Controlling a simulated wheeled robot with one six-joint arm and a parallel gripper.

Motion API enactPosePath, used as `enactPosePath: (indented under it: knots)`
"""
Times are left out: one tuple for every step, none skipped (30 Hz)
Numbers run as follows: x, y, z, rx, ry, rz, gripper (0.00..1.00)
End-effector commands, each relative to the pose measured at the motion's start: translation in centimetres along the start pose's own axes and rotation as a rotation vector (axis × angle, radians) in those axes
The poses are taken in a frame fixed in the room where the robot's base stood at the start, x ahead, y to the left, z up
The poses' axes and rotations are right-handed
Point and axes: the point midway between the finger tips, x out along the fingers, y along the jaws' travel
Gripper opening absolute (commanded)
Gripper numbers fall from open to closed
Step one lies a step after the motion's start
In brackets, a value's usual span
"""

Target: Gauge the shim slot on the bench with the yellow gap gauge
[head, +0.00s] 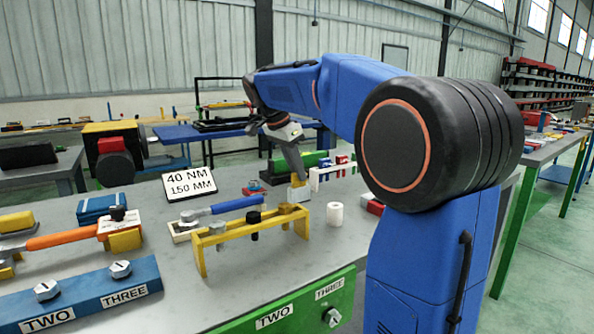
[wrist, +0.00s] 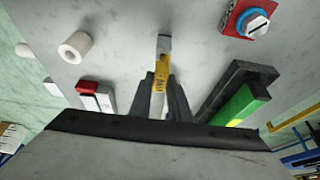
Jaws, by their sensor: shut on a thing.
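My gripper (wrist: 162,97) is shut on the yellow gap gauge (wrist: 161,74) in the wrist view. The gauge has dark marks on its yellow part and a grey end pointing away from the fingers. In the head view my gripper (head: 297,182) points down above the bench, just behind the right end of a yellow stand; the gauge is hard to separate from the stand there. In the wrist view a dark block with a green bar (wrist: 240,105) lies right of my gripper, apart from it. I cannot tell for certain which thing is the shim slot.
The yellow stand (head: 240,230) stands on the grey bench (head: 190,295). A white cylinder (head: 335,214) is to its right. A sign (head: 190,183) reads 40 NM, 150 MM. A blue TWO/THREE block (head: 85,297) lies front left. A red-and-blue bolt piece (wrist: 249,18) is nearby.

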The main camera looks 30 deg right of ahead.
Motion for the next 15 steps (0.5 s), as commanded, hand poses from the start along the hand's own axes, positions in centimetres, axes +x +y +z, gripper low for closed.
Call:
enactPosePath:
  knots:
    - [0.0,0.0,0.0,0.0,0.0,0.0,0.0]
    - [0.0,0.0,0.0,0.0,0.0,0.0,0.0]
    - [0.0,0.0,0.0,0.0,0.0,0.0,0.0]
    - [0.0,0.0,0.0,0.0,0.0,0.0,0.0]
    - [0.0,0.0,0.0,0.0,0.0,0.0,0.0]
    - [0.0,0.0,0.0,0.0,0.0,0.0,0.0]
    - [-0.1,0.0,0.0,0.0,0.0,0.0,0.0]
    - [-0.2,0.0,-0.1,0.0,0.0,0.0,0.0]
    - [-0.3,0.0,-0.1,0.0,0.0,-0.001,0.0]
    - [-0.5,0.0,-0.2,0.0,0.0,-0.001,0.0]
    - [-0.6,0.0,-0.3,0.0,0.0,-0.001,0.0]
    - [-0.8,-0.1,-0.3,0.0,0.0,-0.002,0.0]
    - [-0.9,-0.1,-0.4,0.0,0.0,-0.002,0.0]
    - [-1.0,-0.1,-0.5,0.0,0.0,-0.002,0.0]
    - [-1.2,-0.1,-0.5,0.0,0.0,-0.001,0.0]
